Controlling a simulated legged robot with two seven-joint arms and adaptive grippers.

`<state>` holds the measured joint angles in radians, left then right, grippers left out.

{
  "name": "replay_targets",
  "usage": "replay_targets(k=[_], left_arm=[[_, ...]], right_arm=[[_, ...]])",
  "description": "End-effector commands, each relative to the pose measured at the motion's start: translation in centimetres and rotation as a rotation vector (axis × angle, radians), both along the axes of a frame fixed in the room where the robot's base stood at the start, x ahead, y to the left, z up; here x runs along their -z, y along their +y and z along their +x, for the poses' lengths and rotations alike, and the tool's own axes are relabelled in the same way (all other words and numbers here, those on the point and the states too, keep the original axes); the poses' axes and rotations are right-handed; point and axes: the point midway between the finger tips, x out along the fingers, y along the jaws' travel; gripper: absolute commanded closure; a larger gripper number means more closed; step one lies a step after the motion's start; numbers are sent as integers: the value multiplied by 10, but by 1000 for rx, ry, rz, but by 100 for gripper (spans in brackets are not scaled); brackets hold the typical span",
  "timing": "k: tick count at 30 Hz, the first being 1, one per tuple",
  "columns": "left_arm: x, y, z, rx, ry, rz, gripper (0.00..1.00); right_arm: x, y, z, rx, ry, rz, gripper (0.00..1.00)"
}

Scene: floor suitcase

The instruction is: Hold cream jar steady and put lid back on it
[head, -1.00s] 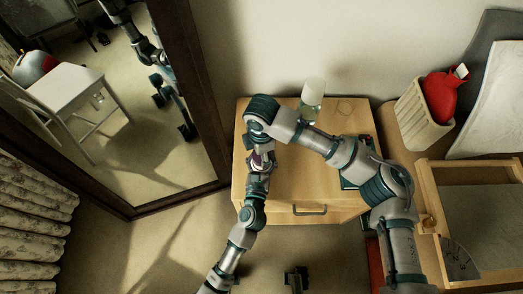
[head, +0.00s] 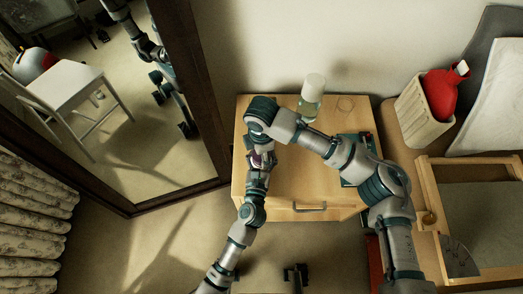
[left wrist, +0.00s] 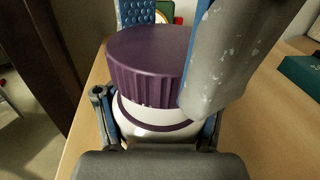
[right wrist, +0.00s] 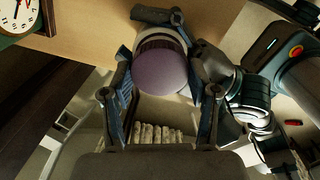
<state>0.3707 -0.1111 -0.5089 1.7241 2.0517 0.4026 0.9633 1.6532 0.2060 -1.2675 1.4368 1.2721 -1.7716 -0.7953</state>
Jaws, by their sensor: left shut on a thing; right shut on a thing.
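The cream jar (left wrist: 160,137) has a white body with a purple ring near its shoulder. It stands at the left part of the wooden cabinet top, mostly hidden by my arms in the head view. My left gripper (left wrist: 157,122) is shut around the jar body. The purple ribbed lid (left wrist: 148,68) is over the jar, with a white band showing beneath it; I cannot tell if it is seated. In the right wrist view, my right gripper (right wrist: 163,78) is shut on the lid (right wrist: 160,68), with the jar behind it.
A clear bottle with a white cap (head: 313,88) stands at the back of the cabinet (head: 320,180). A dark green item (head: 355,177) lies at its right. A clock (right wrist: 18,15) shows in the right wrist view. A mirror (head: 130,110) stands at left.

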Motion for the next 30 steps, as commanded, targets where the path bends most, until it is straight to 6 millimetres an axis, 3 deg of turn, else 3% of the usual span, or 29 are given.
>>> replay_targets(k=[20, 23, 30], left_arm=[[1, 1, 0, -1, 2, 2, 100], [1, 1, 0, -1, 2, 2, 100], [1, 1, 0, -1, 2, 1, 100]], right_arm=[[11, 1, 0, 17, 1, 1, 59], [12, 1, 0, 126, 2, 2, 59], [13, 2, 0, 763, 6, 3, 59]])
